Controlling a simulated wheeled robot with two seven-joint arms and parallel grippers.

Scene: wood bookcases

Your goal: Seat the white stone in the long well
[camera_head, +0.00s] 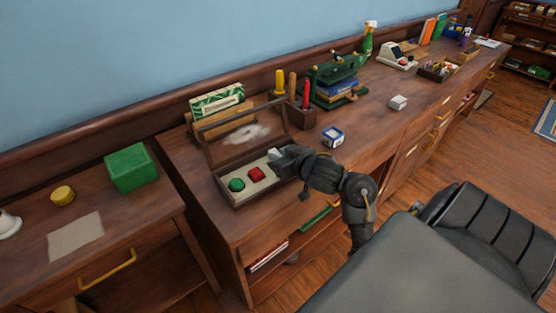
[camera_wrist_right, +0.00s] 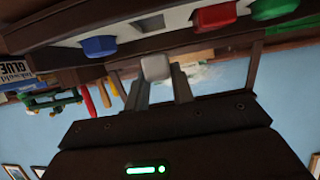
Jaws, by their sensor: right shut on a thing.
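An open wooden box (camera_head: 262,194) with a pale insert stands on the desk, its framed lid raised. A green stone (camera_head: 237,184) and a red stone (camera_head: 256,173) sit in the insert. My right gripper (camera_head: 282,157) is at the box's right end. In the right wrist view the right gripper (camera_wrist_right: 158,85) is shut on the white stone (camera_wrist_right: 155,67), close to the insert. That view also shows a blue stone (camera_wrist_right: 99,46), and a dark empty well (camera_wrist_right: 150,22) between the blue and red stones. My left gripper is not in view.
Screwdrivers in a wooden block (camera_head: 293,109) stand behind the box, near a green machine (camera_head: 337,70). A blue and white box (camera_head: 333,137) and a small white block (camera_head: 398,102) lie to the right. A green box (camera_head: 131,167) is on the left desk.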

